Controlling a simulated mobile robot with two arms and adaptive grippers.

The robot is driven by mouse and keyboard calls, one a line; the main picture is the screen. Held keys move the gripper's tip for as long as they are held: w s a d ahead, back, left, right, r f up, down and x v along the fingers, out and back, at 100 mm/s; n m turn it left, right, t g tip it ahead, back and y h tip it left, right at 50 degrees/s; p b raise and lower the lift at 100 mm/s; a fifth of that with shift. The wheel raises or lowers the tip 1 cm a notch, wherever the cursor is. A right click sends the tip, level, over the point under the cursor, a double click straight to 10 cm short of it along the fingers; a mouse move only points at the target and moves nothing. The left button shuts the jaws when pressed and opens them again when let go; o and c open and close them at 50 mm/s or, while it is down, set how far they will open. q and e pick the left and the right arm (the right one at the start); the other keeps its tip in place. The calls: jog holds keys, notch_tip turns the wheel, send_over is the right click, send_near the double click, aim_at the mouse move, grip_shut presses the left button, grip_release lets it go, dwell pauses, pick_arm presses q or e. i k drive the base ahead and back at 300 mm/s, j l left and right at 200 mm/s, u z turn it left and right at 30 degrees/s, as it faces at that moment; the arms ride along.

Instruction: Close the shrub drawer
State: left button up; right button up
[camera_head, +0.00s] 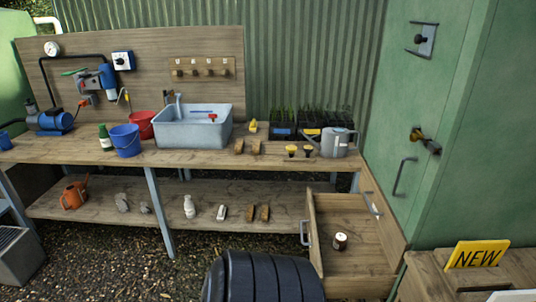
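A wooden drawer (345,215) stands pulled open at the lower right, beside the workbench. Its front panel is at the left end and carries a metal bar handle (304,233). A small dark jar with a pale lid (340,241) stands inside it. No label that reads shrub is visible on it. A second metal handle (371,204) shows at the drawer's right end, by the wooden cabinet side (383,213). Neither of my grippers is in view.
The workbench (80,151) holds a grey sink (192,127), buckets, seedling trays and a watering can (335,143). A green cabinet (395,120) rises at the right. A black ribbed shape (262,278) lies low in front, just left of the drawer.

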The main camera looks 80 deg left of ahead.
aim_at(363, 270)
jog(key=k+u, duration=0.15)
jog(key=u, duration=2)
